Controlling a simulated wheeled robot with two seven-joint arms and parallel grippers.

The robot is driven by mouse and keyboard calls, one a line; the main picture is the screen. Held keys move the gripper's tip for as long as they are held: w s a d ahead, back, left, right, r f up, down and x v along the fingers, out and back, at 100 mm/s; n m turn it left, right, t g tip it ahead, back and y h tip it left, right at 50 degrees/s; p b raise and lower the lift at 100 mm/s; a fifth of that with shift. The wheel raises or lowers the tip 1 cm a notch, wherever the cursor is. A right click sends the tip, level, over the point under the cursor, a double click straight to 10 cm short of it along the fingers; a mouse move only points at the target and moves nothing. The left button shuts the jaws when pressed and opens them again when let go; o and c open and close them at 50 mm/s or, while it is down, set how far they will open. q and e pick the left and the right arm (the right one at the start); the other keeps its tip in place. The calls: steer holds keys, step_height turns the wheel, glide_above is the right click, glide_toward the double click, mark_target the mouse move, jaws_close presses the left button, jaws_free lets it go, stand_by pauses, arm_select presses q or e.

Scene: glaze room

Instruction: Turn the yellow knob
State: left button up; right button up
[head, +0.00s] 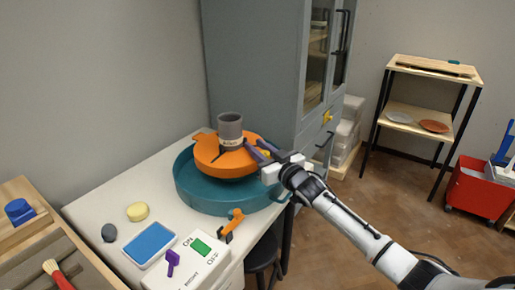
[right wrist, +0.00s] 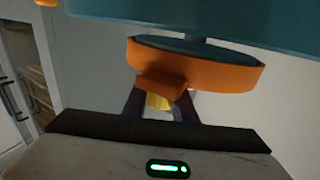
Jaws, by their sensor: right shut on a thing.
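A small yellow knob (head: 266,153) shows at the near right rim of the orange round part (head: 215,160), which sits inside a teal basin (head: 190,195). My right gripper (head: 256,149) reaches in from the right, its dark fingers at that rim. In the right wrist view the yellow knob (right wrist: 158,101) sits between the two fingers, below an orange block on the orange rim (right wrist: 215,70); the gripper is shut on it. The fingers hide part of it. A second yellow knob, star-shaped (head: 327,117), is on the grey cabinet, apart from the gripper. My left gripper is not in view.
A grey cup (head: 230,127) stands on the orange part. A shelf rack (head: 425,66) and red cart (head: 474,190) stand at right.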

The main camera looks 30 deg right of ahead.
steer(key=shift+n+y, duration=0.5)
steer(key=shift+y, duration=0.2)
steer(key=shift+a+n+y, duration=0.15)
steer(key=shift+n+y, duration=0.45)
steer(key=shift+y, duration=0.3)
steer(key=n+y+b, duration=0.1)
steer(key=y, duration=0.1)
steer(key=n+g+y, duration=0.1)
steer(key=y, duration=0.1)
steer(key=shift+s+a+n+b, duration=0.1)
steer(key=shift+a+n+b, duration=0.2)
steer(key=shift+a+b, duration=0.1)
steer(key=shift+s+a+f+n+g+y+b, duration=0.1)
steer(key=shift+a+n+g+y+b, duration=0.15)
steer(key=shift+n+g+y+b, duration=0.55)
steer(key=y, duration=0.1)
steer(key=n+g+y+b, duration=0.1)
steer(key=y, duration=0.1)
steer(key=shift+s+a+n, duration=0.2)
steer(key=shift+a+n, duration=0.1)
steer(key=shift+a, duration=0.05)
steer(key=shift+g+b, duration=0.4)
steer(key=shift+b, duration=0.05)
steer(key=shift+s+a+n+y, duration=0.1)
steer(key=shift+a+n+y, duration=0.05)
steer(key=shift+n+y, duration=0.15)
steer(key=o, duration=1)
steer(key=shift+o, duration=0.2)
